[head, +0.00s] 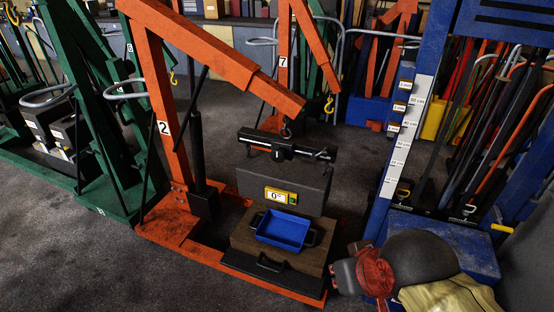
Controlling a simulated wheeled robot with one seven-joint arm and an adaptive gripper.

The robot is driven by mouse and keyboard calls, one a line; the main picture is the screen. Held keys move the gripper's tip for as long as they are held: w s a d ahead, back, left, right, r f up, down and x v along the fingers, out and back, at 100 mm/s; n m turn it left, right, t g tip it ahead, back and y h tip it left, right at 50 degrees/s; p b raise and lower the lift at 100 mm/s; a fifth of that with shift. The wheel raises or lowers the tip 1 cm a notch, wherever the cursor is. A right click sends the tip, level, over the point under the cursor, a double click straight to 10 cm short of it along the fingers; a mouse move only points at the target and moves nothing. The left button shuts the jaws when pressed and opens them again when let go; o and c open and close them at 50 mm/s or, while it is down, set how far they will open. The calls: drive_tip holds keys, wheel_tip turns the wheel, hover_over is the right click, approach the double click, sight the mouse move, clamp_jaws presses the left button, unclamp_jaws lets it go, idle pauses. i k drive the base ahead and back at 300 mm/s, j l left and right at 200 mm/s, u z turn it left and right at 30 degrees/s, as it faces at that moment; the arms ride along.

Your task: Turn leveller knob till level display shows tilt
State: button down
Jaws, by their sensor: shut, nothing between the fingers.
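The leveller (285,147) is a black bar hanging from the hook of the orange crane marked 2 (163,105). Its knob is too small to pick out with certainty; a dark part (326,155) sticks out at the bar's right end. The level display (280,196) is yellow, reads 0° and sits on the front of a dark grey panel (312,188) below the bar. My gripper (341,275) is at the lower right, beside the crane's front leg, below and to the right of the leveller and apart from it. It looks shut and empty, though its fingertips show poorly.
A blue tray (283,230) lies on a brown block (257,239) below the panel. A blue post with a height scale (400,135) stands close on the right. Green cranes (105,130) stand at left. Dark floor (90,265) is clear at front left.

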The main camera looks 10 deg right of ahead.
sight(278, 155)
drive_tip(key=i+z, duration=0.9)
